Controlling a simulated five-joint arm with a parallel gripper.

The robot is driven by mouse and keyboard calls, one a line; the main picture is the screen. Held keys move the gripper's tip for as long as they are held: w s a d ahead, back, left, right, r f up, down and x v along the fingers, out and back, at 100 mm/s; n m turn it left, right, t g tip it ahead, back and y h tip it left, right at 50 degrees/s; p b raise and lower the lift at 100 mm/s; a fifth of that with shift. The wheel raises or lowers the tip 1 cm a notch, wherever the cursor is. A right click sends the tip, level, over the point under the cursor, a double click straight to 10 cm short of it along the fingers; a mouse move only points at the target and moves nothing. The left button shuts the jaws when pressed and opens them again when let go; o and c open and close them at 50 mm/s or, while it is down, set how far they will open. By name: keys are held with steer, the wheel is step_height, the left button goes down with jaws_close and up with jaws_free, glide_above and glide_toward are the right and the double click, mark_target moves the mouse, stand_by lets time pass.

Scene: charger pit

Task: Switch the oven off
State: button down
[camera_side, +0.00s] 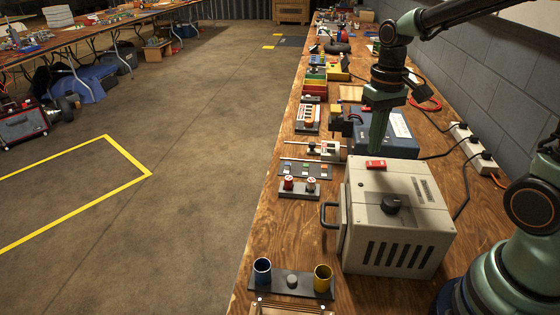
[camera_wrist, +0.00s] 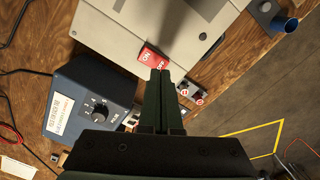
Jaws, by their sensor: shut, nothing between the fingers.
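The oven (camera_side: 395,225) is a beige metal box on the wooden bench, with a black knob (camera_side: 392,204), side vents and a front handle (camera_side: 328,215). A red switch (camera_side: 376,165) sits on its top near the far edge. In the wrist view the red switch (camera_wrist: 149,56) carries white ON and OFF lettering, and the oven's top (camera_wrist: 115,30) lies around it. My gripper (camera_side: 376,153) is shut and empty, pointing down at the switch. In the wrist view its fingertips (camera_wrist: 160,72) overlap the OFF end. I cannot tell whether they touch, or which way the switch is tipped.
A blue box with a dial (camera_wrist: 92,105) stands just beyond the oven. A button block (camera_side: 299,188) is left of it. A power strip (camera_side: 475,150) with cables runs along the wall.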

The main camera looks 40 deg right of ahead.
mark_target(371, 163)
step_height(371, 163, up, 4)
steer(key=shift+r, duration=0.1)
stand_by(0.4)
steer(key=s+a+r+n+t, duration=0.2)
steer(key=s+a+n+t, duration=0.1)
steer(key=s+a+t, duration=0.2)
steer(key=shift+a+t, duration=0.3)
steer(key=shift+a, duration=0.05)
stand_by(1.2)
